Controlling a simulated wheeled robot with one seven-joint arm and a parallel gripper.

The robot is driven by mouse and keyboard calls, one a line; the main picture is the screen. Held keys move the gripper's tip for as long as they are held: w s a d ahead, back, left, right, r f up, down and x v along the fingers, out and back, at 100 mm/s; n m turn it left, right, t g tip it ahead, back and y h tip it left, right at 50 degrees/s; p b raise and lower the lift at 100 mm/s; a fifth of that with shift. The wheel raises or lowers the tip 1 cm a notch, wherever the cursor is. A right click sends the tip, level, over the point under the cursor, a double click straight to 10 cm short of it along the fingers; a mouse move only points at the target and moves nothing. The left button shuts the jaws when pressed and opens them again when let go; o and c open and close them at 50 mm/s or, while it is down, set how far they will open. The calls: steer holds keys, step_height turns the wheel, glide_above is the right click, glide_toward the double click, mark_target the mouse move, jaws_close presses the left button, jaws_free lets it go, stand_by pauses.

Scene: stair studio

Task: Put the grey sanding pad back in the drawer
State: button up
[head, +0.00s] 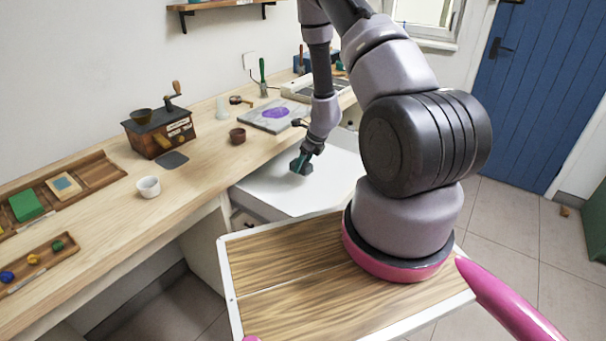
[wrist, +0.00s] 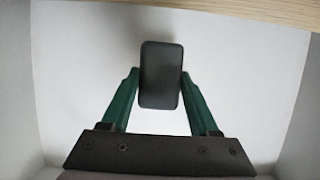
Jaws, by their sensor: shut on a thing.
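The grey sanding pad (wrist: 161,75) is a dark, rounded block between the two green fingers in the wrist view. My gripper (wrist: 160,88) is shut on its sides. In the head view my gripper (head: 301,163) points down over the open white drawer (head: 325,185), below the worktop. The wrist view shows the drawer's pale floor (wrist: 80,70) under the pad, with side walls left and right. A soft shadow lies beside the pad; the exact gap to the floor is hard to tell. The pad is hardly distinguishable from the fingers in the head view.
The wooden worktop (head: 190,195) runs along the wall; its edge (wrist: 270,12) overhangs the drawer's far end. The drawer floor around the pad looks clear.

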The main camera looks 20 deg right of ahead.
mark_target(303, 173)
step_height(303, 173, down, 4)
steer(key=shift+f, duration=0.2)
steer(key=o, duration=1.2)
steer(key=shift+f, duration=0.1)
